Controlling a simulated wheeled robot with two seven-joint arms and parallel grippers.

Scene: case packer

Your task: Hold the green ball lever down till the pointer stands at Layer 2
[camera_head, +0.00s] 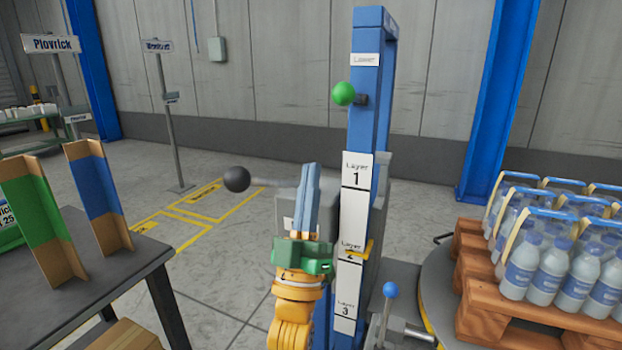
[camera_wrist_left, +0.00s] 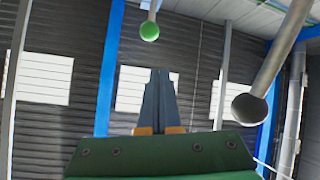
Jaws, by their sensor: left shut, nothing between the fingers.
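The green ball lever (camera_head: 344,93) sticks out near the top of the blue post (camera_head: 363,130), and it also shows in the left wrist view (camera_wrist_left: 149,31). The yellow pointer (camera_head: 358,252) stands across the Layer 2 label (camera_head: 348,243) on the post's white scale. My left gripper (camera_head: 314,166) is shut and empty, its blue fingers pointing up, left of the post and below the green ball. In the left wrist view its fingertips (camera_wrist_left: 160,72) are apart from the ball. My right gripper is not in view.
A black ball lever (camera_head: 237,179) reaches out left of my gripper. A small blue ball lever (camera_head: 390,290) stands right of the post. A wooden pallet (camera_head: 510,312) with bottle packs is at right, and a dark table (camera_head: 90,265) with cardboard pieces at left.

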